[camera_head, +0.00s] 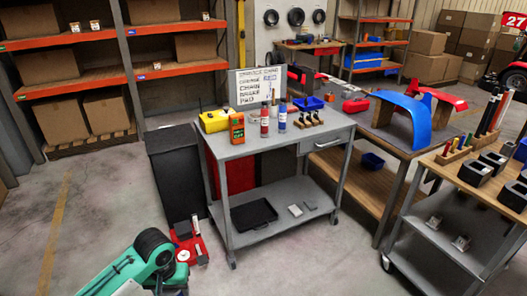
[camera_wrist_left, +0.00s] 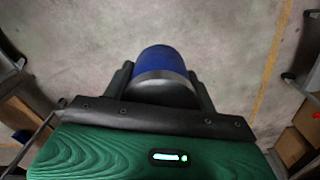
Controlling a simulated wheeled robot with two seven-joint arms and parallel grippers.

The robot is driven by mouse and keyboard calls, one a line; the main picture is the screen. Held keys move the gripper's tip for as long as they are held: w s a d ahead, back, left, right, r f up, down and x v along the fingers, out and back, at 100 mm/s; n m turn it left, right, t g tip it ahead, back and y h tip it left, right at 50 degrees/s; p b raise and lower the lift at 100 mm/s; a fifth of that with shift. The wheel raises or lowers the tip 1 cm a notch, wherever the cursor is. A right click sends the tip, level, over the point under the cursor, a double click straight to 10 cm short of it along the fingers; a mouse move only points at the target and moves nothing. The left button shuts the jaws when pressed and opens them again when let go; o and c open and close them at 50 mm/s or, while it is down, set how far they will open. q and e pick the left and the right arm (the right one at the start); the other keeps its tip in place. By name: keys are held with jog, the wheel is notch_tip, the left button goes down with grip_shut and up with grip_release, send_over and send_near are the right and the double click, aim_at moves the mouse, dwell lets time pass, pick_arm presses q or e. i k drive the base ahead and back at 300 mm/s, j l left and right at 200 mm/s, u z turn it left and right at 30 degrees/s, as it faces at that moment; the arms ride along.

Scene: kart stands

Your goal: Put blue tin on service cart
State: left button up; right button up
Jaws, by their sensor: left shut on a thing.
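The blue tin (camera_wrist_left: 164,62) shows in the left wrist view as a blue cylinder with a metal rim at its near end. My left gripper (camera_wrist_left: 163,85) is shut on it, with one dark finger on each side. Bare concrete floor lies beyond the tin. In the head view my green left arm comes in at the bottom left, and I cannot make out the tin there. The grey wheeled service cart (camera_head: 281,189) stands in the middle of the head view, up and to the right of that arm. My right gripper is not in view.
The cart top holds a yellow case (camera_head: 214,121), an orange device (camera_head: 237,128), a red can (camera_head: 264,122), a blue-labelled can (camera_head: 282,118) and a lettered sign (camera_head: 257,88). A black cabinet (camera_head: 174,170) stands at its left. Red equipment (camera_head: 188,243) lies on the floor nearby.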

aim_at(332, 121)
jog(key=i+l+z, duration=0.1)
jog(key=i+z, duration=0.3)
jog(key=i, duration=0.45)
jog(key=i+j+z, duration=0.15)
jog(key=i+z, duration=0.3)
jog(key=i, duration=0.4)
